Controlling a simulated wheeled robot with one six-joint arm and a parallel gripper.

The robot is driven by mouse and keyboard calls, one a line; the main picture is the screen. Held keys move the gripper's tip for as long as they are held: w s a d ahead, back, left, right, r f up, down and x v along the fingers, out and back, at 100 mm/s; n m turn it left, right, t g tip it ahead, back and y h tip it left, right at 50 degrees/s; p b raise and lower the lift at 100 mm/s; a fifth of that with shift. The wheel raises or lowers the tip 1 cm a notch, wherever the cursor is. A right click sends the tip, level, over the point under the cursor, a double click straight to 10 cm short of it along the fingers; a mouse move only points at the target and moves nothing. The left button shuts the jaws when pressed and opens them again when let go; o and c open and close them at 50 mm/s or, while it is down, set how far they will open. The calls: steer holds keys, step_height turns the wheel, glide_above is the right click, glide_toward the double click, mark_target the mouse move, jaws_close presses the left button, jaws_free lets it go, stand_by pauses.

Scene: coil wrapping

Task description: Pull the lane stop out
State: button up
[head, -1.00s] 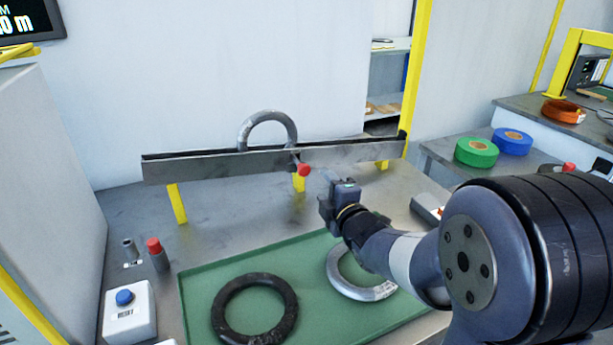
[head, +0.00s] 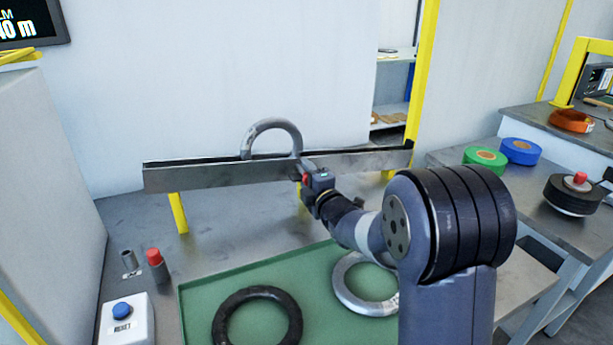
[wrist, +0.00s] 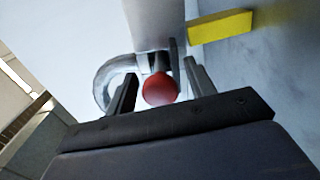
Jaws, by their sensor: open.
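The lane stop's red knob (wrist: 160,89) sits between my open fingers in the wrist view; I cannot tell whether either finger touches it. The knob also shows in the head view (head: 305,180), mostly covered by my gripper. My gripper (head: 306,174) is at the front face of the metal lane (head: 215,177), and in the wrist view its two dark fingers (wrist: 160,84) stand apart either side of the knob. A grey coil ring (head: 270,124) stands upright in the lane, just left of the stop. The stop's shaft is largely hidden.
A green tray (head: 205,290) below holds a black ring (head: 257,318) and a silver ring (head: 365,284). A red-topped post (head: 155,264) and a reset button box (head: 125,318) stand at left. Green tape (head: 485,160) and blue tape (head: 520,151) lie at right.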

steer(key=shift+w+a, duration=0.15)
steer(key=shift+w, duration=0.1)
steer(key=shift+c, duration=0.3)
jaws_close()
